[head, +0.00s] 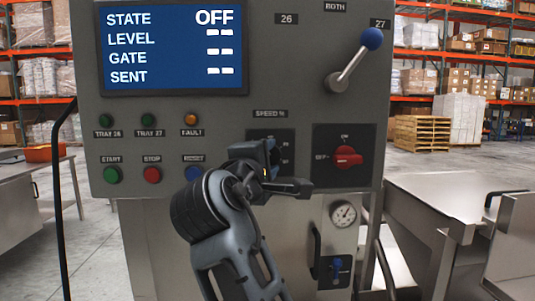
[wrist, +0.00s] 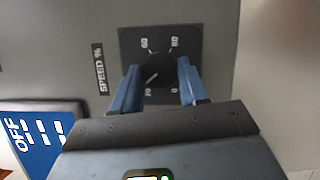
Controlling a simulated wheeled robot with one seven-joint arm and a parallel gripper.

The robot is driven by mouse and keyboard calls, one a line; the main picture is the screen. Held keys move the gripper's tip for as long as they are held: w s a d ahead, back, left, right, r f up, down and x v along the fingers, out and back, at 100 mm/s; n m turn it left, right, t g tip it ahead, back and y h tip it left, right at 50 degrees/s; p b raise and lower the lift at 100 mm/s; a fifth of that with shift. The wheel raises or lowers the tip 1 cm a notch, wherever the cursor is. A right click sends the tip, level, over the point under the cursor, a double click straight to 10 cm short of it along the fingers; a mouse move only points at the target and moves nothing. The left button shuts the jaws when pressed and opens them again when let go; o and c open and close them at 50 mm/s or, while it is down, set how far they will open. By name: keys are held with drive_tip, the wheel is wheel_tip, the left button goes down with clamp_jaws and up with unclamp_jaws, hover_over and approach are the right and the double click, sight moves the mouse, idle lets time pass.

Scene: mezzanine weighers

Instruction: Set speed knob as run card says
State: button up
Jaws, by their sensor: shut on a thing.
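The speed knob (wrist: 162,73) is a black round knob on a dark square plate (wrist: 195,42) under a SPEED % label (wrist: 100,68). Its white pointer line aims to the lower left in the wrist view, toward a mark that is partly hidden. My gripper (wrist: 160,82) has one blue finger on each side of the knob and is shut on it. In the head view my gripper (head: 269,160) is at the SPEED % plate (head: 256,133) and hides the knob and most of the scale. I see no run card in either view.
The panel screen (head: 172,47) reads STATE OFF, with dashes below. A red rotary switch (head: 347,157) is right of my gripper; a blue-tipped lever (head: 357,60) is above it. Start (head: 112,175), stop (head: 152,174) and reset (head: 193,174) buttons are left. A steel table (head: 440,200) is right.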

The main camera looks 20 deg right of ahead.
drive_tip(key=m+y+p, duration=0.1)
drive_tip(key=m, duration=0.2)
drive_tip(key=m+g+y+p, duration=0.1)
drive_tip(key=m+y, duration=0.1)
drive_tip(key=m, duration=0.2)
drive_tip(key=m+g+y+p, duration=0.1)
drive_tip(key=m+p, duration=0.1)
drive_tip(key=m, duration=0.1)
drive_tip(key=shift+s+d+r+y, duration=0.1)
drive_tip(key=shift+d+r+y, duration=0.2)
drive_tip(key=shift+r, duration=0.1)
drive_tip(key=m+y, duration=0.2)
drive_tip(key=m, duration=0.1)
drive_tip(key=shift+d, duration=0.1)
drive_tip(key=m+y, duration=0.2)
drive_tip(key=shift+s+d+m+t, duration=0.1)
drive_tip(key=shift+d+m+t, duration=0.05)
drive_tip(key=shift+m+t, duration=0.25)
drive_tip(key=shift+d+f+m+t+y+b, duration=0.15)
drive_tip(key=shift+m+t+y+b, duration=0.4)
drive_tip(key=shift+m, duration=0.65)
drive_tip(key=m+t+y+b, duration=0.1)
drive_tip(key=m+y, duration=0.1)
drive_tip(key=m, duration=0.1)
drive_tip(key=shift+d+f+b, duration=0.1)
drive_tip(key=shift+b, duration=0.2)
drive_tip(key=shift+m+t+y+b, duration=0.35)
drive_tip(key=shift+m+y+b, duration=0.15)
drive_tip(key=shift+m, duration=0.5)
